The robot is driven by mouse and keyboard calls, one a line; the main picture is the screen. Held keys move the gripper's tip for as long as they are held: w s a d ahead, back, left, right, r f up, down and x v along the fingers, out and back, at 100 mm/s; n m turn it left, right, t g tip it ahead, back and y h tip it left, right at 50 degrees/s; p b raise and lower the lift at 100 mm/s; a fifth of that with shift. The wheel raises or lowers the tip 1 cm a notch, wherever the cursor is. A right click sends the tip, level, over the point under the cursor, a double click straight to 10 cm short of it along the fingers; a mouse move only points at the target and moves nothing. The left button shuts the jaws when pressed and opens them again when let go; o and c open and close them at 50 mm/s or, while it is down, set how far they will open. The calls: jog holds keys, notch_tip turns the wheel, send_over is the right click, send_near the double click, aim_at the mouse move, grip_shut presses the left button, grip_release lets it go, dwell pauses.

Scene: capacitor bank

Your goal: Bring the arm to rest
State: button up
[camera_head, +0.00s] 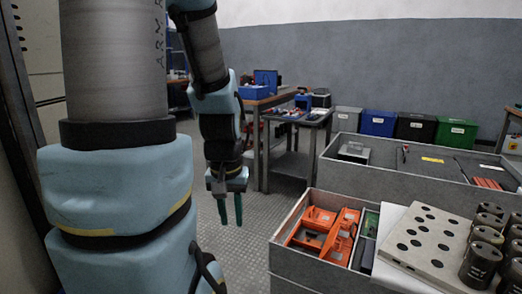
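My arm comes down from the top left of the head view, with its large grey and light blue links filling the left side. My gripper (230,211) hangs at the arm's end, pointing down over the floor, left of the grey tray. Its two dark green fingers are apart with a gap between them. Nothing shows between the fingers. The gripper touches nothing that I can see.
A grey tray (283,247) with orange parts (325,226) stands right of the gripper. A holed plate (435,245) and dark cylinders (482,256) are at the lower right. A workbench (262,101) and bins (379,122) stand behind. Floor (262,208) around the gripper is free.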

notch_tip(320, 180, up, 28)
jog(key=p, duration=2.5)
jog(key=shift+f, duration=0.15)
